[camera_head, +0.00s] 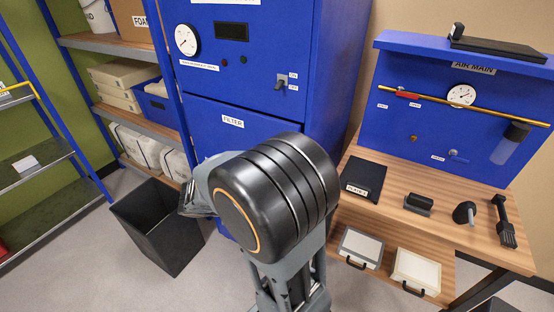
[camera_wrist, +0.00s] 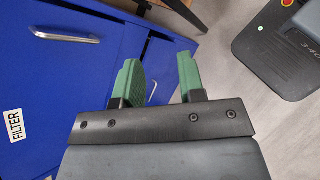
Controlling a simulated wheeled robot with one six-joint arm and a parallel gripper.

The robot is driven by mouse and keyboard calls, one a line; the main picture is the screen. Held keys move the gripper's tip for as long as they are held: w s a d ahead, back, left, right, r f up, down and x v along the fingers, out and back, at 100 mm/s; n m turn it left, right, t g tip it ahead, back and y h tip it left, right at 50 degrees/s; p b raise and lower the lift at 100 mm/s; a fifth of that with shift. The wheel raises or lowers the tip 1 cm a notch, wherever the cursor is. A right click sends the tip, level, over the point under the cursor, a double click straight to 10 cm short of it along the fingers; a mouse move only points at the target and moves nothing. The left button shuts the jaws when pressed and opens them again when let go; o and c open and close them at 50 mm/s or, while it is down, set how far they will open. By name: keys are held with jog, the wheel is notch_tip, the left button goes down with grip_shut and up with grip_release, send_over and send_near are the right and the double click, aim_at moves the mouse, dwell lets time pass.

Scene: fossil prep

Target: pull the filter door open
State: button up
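The filter door is the blue panel (camera_head: 215,140) under the "FILTER" label (camera_head: 233,122) in the head view, where my arm hides much of it. The door looks closed. In the wrist view the blue front (camera_wrist: 60,100) fills the left side, with the label (camera_wrist: 14,126) turned sideways. A silver bar handle (camera_wrist: 67,38) lies near its upper edge, left of my fingers. A second silver handle (camera_wrist: 152,91) shows partly behind the left finger. My gripper (camera_wrist: 160,78) is open, its two green fingers apart with nothing held. I cannot tell its distance from the handles.
An open dark bin (camera_head: 160,225) stands on the floor left of my arm. A wooden bench (camera_head: 440,222) with tools and the air main panel (camera_head: 440,110) is on the right. Shelves (camera_head: 130,118) stand at the left. Grey floor shows between them.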

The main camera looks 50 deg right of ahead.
jog(key=w+d+f+n+t+h+p, duration=0.15)
jog(key=w+d+n+t+h, duration=0.25)
jog(key=w+d+n+h, duration=0.55)
jog(key=shift+n+y, duration=0.55)
jog(key=shift+y, duration=0.1)
jog(key=d+p, duration=0.2)
jog(key=d, duration=0.8)
jog(key=shift+s+d+r, duration=0.1)
jog(key=shift+s+d, duration=0.05)
jog(key=shift+d, duration=0.25)
grip_shut()
